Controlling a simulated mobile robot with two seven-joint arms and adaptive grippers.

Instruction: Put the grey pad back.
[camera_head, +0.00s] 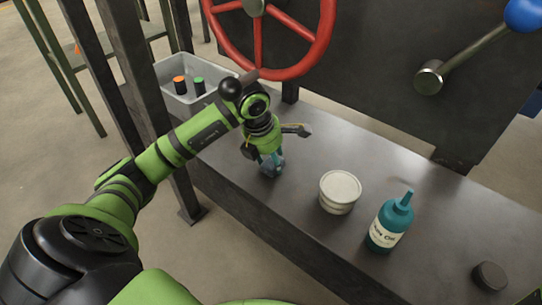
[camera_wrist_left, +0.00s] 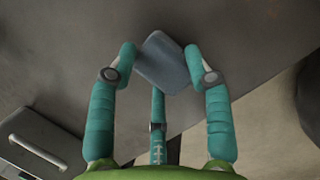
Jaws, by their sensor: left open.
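The grey pad (camera_wrist_left: 166,62) is a small blue-grey block in the left wrist view. It lies at a slant on the dark bench top, between the fingertips of my left gripper (camera_wrist_left: 163,68). The teal fingers are spread, one on each side of the pad, with a third finger reaching up to its lower edge. I cannot tell whether they touch it. In the head view my left gripper (camera_head: 271,162) points down at the bench near its front edge, and the fingers largely hide the pad. My right gripper is out of view.
On the bench (camera_head: 400,170) stand a white tub (camera_head: 340,191), a teal bottle (camera_head: 390,222) and a dark round puck (camera_head: 490,276). A grey bin (camera_head: 222,75) with orange- and green-topped items is at the back left. A red handwheel (camera_head: 258,42) rises behind my gripper.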

